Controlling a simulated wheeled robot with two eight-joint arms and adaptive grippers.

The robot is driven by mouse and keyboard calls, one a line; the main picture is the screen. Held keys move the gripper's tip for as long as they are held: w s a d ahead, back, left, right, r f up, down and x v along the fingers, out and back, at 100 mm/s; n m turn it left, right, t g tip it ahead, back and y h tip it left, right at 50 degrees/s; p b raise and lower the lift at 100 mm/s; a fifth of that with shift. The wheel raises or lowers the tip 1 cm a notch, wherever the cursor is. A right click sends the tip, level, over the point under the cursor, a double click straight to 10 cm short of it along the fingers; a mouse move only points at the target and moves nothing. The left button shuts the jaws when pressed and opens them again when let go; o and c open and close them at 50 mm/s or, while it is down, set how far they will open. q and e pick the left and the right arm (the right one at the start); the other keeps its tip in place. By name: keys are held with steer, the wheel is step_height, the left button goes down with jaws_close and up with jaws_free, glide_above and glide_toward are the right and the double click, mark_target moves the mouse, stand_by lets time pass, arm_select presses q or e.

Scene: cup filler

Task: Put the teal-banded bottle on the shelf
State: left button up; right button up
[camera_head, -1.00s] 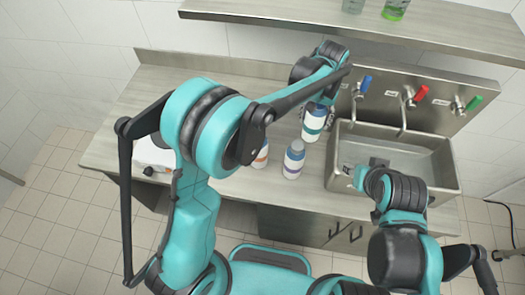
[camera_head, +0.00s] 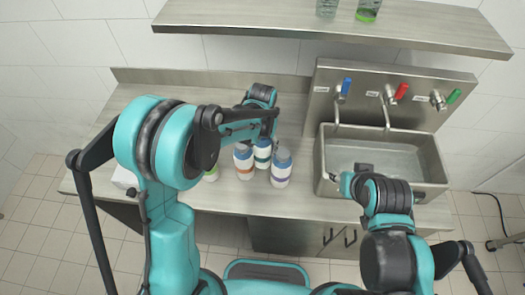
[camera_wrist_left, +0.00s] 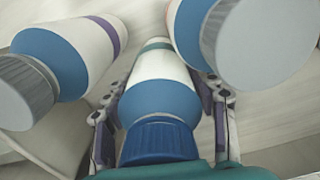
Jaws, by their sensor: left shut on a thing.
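The teal-banded bottle (camera_head: 263,153) is white with a blue shoulder and stands roughly upright over the counter, between two other bottles. My left gripper (camera_head: 265,135) is shut on it from above. In the left wrist view the bottle (camera_wrist_left: 160,90) lies between the two fingers (camera_wrist_left: 163,125), its blue cap toward the camera. I cannot tell whether its base touches the counter. The shelf (camera_head: 330,30) runs along the wall above. My right gripper (camera_head: 345,181) is at the sink's front left; its fingers are too small to read.
An orange-banded bottle (camera_head: 244,164) is close on the left and a purple-banded bottle (camera_head: 281,170) close on the right. The sink (camera_head: 385,187) and taps are further right. Clear cups, one with green (camera_head: 368,11), stand on the shelf. The counter's back left (camera_head: 165,95) is clear.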

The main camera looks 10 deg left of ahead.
arm_select(q)
steer(key=shift+w+f, duration=0.1)
steer(key=shift+f, duration=0.75)
steer(key=o, duration=1.6)
steer(key=shift+f, duration=0.1)
steer(key=shift+o, duration=0.2)
